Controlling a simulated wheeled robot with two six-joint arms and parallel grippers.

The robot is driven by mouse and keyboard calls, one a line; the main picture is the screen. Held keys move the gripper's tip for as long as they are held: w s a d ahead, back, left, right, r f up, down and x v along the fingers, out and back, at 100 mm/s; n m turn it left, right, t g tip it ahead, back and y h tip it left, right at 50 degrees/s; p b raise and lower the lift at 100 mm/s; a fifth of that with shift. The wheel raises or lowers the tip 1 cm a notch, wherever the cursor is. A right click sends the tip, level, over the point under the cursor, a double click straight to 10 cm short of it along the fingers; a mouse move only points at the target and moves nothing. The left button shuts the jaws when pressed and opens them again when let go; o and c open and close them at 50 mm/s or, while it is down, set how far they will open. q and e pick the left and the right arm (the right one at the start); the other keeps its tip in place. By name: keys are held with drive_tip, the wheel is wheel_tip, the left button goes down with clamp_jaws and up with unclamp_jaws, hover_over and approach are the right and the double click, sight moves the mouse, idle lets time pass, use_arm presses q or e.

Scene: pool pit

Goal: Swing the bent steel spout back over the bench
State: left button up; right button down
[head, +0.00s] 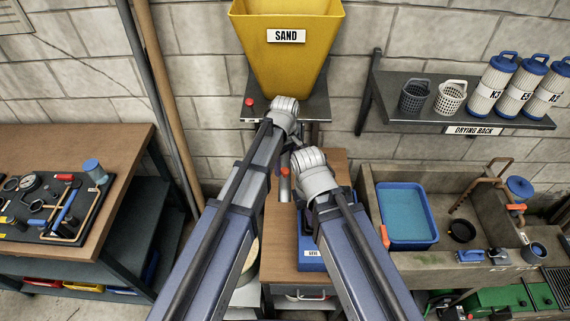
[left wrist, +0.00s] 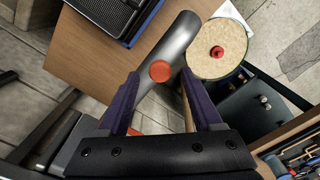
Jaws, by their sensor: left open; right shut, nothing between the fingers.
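The bent steel spout (head: 285,188) shows in the head view as a short grey piece with an orange-red knob, left of my right wrist; my arms hide much of it. My left gripper (left wrist: 160,82) is open, one purple finger on each side of the spout; contact cannot be told. The wooden bench (head: 330,274) stands below, also seen in the left wrist view (left wrist: 95,55). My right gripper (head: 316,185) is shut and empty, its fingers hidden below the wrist.
A blue tray (head: 312,262) lies on the bench. A round sand-filled tub (left wrist: 225,62) stands beside the bench, with a red knob (left wrist: 217,51) above it. A sink (head: 445,215) is at right, a wooden table (head: 120,150) at left.

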use_arm(q)
wheel_tip(320, 180, up, 6)
drive_tip(key=p, duration=0.5)
drive_tip(key=shift+r+p, duration=0.25)
drive_tip(key=shift+p, duration=0.1)
drive_tip(key=shift+f, duration=0.1)
drive_tip(key=shift+a, duration=0.1)
